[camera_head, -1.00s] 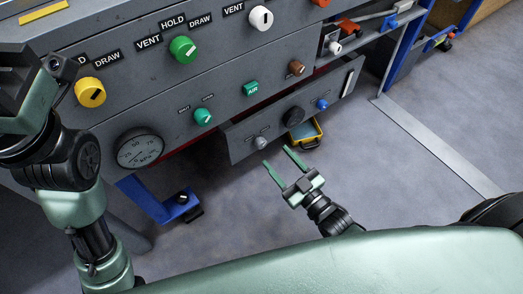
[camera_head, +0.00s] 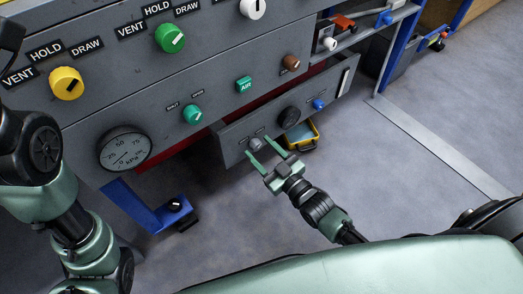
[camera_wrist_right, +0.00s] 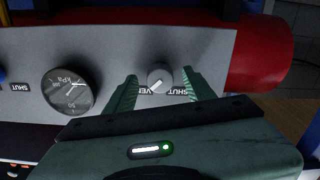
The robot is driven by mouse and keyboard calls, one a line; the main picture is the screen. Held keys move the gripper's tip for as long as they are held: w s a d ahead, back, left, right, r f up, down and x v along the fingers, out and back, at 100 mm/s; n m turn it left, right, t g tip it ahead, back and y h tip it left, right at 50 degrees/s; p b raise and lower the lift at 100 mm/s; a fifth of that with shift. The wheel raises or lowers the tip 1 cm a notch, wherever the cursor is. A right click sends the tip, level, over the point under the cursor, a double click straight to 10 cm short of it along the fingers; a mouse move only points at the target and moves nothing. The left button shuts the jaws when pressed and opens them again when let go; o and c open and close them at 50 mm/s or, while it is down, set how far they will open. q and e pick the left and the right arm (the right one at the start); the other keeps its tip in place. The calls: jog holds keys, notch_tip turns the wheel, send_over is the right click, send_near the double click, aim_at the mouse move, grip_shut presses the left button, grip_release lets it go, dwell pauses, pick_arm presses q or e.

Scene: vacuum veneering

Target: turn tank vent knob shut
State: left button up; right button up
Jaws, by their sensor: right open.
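The tank vent knob (camera_head: 255,144) is a small grey knob with a white pointer line, on the low grey panel (camera_head: 232,150). The gripper also shows in the right wrist view (camera_wrist_right: 160,92). My left arm is at the left edge in the head view; its fingers are not shown.
A dark kPa gauge (camera_wrist_right: 69,90) is on the same panel, with a red tank (camera_wrist_right: 262,55) behind it. The main bench front has a yellow knob (camera_head: 67,83), a green knob (camera_head: 169,38) and a large gauge (camera_head: 125,149). A yellow box (camera_head: 300,135) is behind the low panel.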

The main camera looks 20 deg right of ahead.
grip_shut()
